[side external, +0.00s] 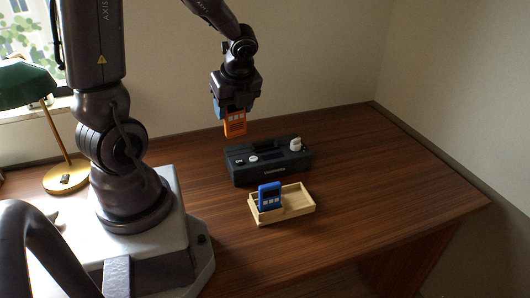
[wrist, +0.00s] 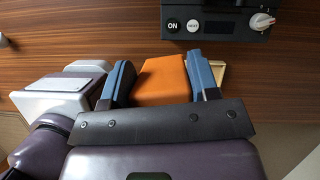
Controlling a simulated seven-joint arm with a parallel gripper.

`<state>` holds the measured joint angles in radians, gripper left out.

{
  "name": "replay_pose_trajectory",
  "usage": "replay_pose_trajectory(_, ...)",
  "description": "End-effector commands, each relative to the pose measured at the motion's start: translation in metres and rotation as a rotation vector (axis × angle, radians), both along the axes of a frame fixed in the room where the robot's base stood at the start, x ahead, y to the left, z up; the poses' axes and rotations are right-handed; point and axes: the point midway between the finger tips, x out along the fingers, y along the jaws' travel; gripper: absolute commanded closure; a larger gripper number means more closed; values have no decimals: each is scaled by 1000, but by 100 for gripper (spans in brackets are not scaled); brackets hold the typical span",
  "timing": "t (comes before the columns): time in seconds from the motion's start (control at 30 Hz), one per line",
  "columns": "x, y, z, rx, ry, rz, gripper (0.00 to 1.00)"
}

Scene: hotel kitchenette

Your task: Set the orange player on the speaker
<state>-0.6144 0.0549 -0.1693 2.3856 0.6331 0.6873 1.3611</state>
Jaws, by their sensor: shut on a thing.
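The orange player (side external: 235,126) is held in my gripper (side external: 236,112), which is shut on it. In the side view it hangs upright above the table, at the height of the speaker's top or higher, behind or over its left part. The wrist view shows the orange player (wrist: 162,80) between the blue fingers of my gripper (wrist: 162,82). The black speaker (side external: 268,160) stands on the table with round buttons and a white knob on top. Part of the speaker (wrist: 217,22) shows at the top of the wrist view, apart from the player.
A light wooden tray (side external: 298,204) in front of the speaker holds a blue player (side external: 269,195) standing upright. A green lamp (side external: 25,84) with a brass base stands at the left. The table (side external: 400,185) is clear to the right.

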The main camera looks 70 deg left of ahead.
Motion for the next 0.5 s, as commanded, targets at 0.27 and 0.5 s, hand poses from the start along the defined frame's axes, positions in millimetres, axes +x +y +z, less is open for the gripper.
replay_pose_trajectory(0.27,1,4,-2,-2,4,-159,70)
replay_pose_trajectory(0.5,41,35,-25,-5,5,-162,70)
